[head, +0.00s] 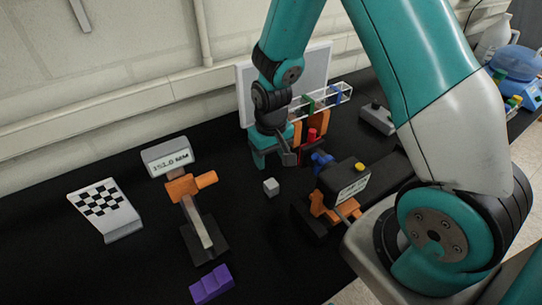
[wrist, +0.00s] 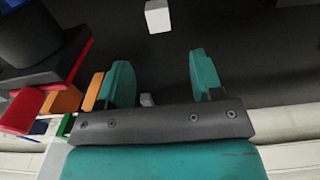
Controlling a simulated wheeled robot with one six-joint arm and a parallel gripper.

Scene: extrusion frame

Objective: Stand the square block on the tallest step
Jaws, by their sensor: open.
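The square block is a small light grey cube (head: 271,187) on the black table, near the middle of the head view. It also shows as a pale block (wrist: 158,16) at the top of the wrist view. My gripper (head: 272,160) is just behind the block in the head view, pointing down, with its teal fingers apart. In the wrist view the space between the fingers (wrist: 160,78) is empty, and the block lies beyond the fingertips, not touching them. The purple stepped piece (head: 211,285) stands at the front edge of the head view; which step is tallest is hard to tell.
A gauge with a display (head: 168,158) and orange clamp stands left of the block. A checkerboard plate (head: 105,208) is further left. A dark device with orange parts (head: 343,188) stands close right. Red and orange items crowd my gripper's side. Table between block and purple piece is clear.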

